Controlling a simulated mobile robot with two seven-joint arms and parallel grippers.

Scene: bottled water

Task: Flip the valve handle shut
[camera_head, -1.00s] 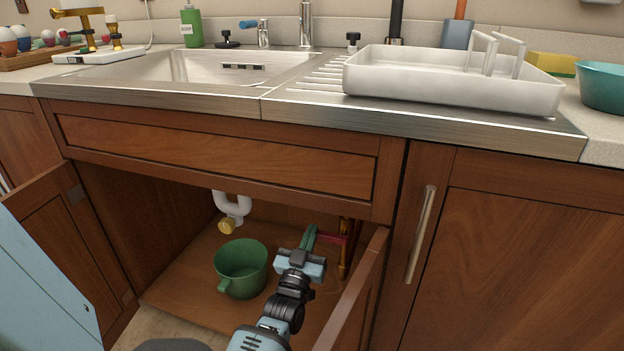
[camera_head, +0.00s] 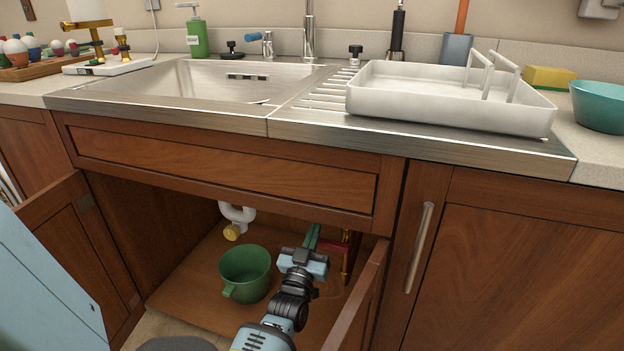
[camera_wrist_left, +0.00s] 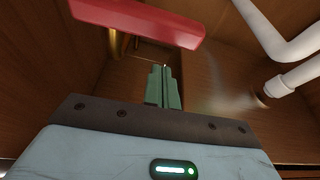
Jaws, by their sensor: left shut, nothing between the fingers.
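The red valve handle (camera_head: 334,246) shows inside the open cabinet under the sink, by a brass pipe (camera_head: 347,262). It lies roughly crosswise and is partly hidden by my gripper in the head view. In the left wrist view the handle (camera_wrist_left: 140,20) is a wide red bar across the top, with brass (camera_wrist_left: 118,42) behind it. My left gripper (camera_head: 312,236) has green fingers and is shut and empty. Its fingertips (camera_wrist_left: 161,72) show just below the red bar in the wrist view; I cannot tell whether they touch it. My right gripper is not in view.
The open right door (camera_head: 358,300) is close beside my arm; the left door (camera_head: 75,245) is open too.

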